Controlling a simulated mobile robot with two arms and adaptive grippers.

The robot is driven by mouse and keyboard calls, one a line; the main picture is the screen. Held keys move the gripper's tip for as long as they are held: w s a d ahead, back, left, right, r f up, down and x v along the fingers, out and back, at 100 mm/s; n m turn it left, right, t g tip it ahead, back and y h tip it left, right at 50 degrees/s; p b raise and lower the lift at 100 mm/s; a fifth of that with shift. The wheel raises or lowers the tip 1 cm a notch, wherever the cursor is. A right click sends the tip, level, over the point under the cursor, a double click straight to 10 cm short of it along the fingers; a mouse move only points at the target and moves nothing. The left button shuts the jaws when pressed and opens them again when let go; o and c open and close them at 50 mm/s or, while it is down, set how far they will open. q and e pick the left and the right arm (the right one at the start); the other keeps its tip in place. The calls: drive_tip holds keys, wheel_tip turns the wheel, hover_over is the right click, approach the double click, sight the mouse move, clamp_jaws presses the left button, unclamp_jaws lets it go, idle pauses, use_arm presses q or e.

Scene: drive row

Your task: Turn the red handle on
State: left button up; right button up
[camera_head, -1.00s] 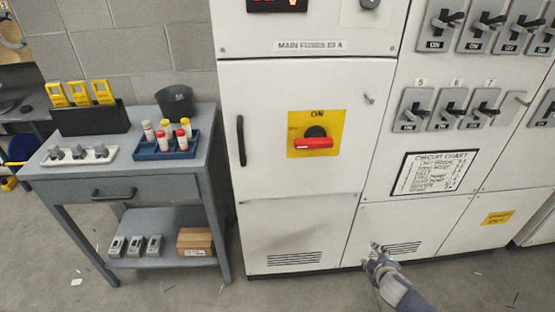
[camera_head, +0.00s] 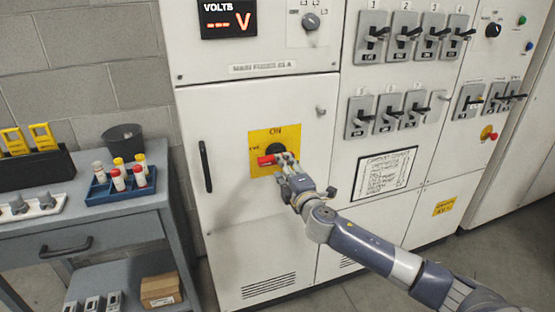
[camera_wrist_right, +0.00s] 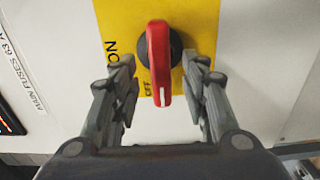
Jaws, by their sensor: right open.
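The red handle (camera_head: 267,160) sits on a black round base on a yellow plate (camera_head: 262,137) on the white cabinet door. My left gripper is out of view.
A voltmeter (camera_head: 229,20) and rows of black-handled switches (camera_head: 387,113) are on the cabinet. A black door handle (camera_head: 206,166) is at the left of the door. A grey table (camera_head: 120,217) with a blue tray (camera_head: 112,189) stands to the left.

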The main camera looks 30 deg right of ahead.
drive_tip(key=shift+x, duration=2.6)
clamp_jaws()
